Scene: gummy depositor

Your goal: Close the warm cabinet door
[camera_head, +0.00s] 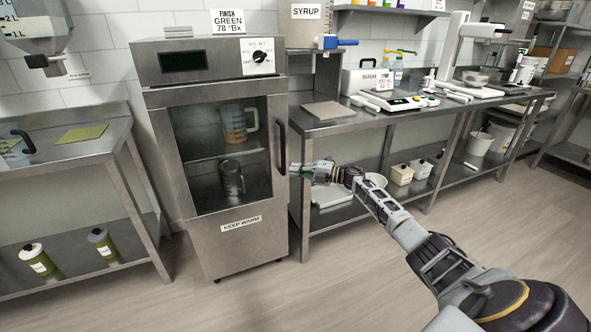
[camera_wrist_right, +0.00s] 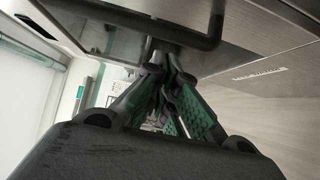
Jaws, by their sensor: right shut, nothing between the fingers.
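The warm cabinet (camera_head: 163,97) stands at the centre left, a steel box with a dial on top. Its door (camera_head: 240,207) has a glass window and a "KEEP WARM" label, and looks flush or nearly flush with the body; a small gap cannot be ruled out. The dark door handle (camera_head: 281,147) runs upright along the door's right edge. My right gripper (camera_head: 296,170) is shut and empty, just right of the handle's lower end. In the right wrist view the handle (camera_wrist_right: 150,32) lies just beyond the fingertips (camera_wrist_right: 165,60); contact cannot be told. My left gripper is out of view.
Two glass jugs (camera_head: 233,124) stand on shelves inside the cabinet. A steel table (camera_head: 335,124) with a scale (camera_head: 395,101) is right of it, with white tubs (camera_head: 401,174) on its lower shelf. Another steel table (camera_head: 62,158) is at left. The floor in front is clear.

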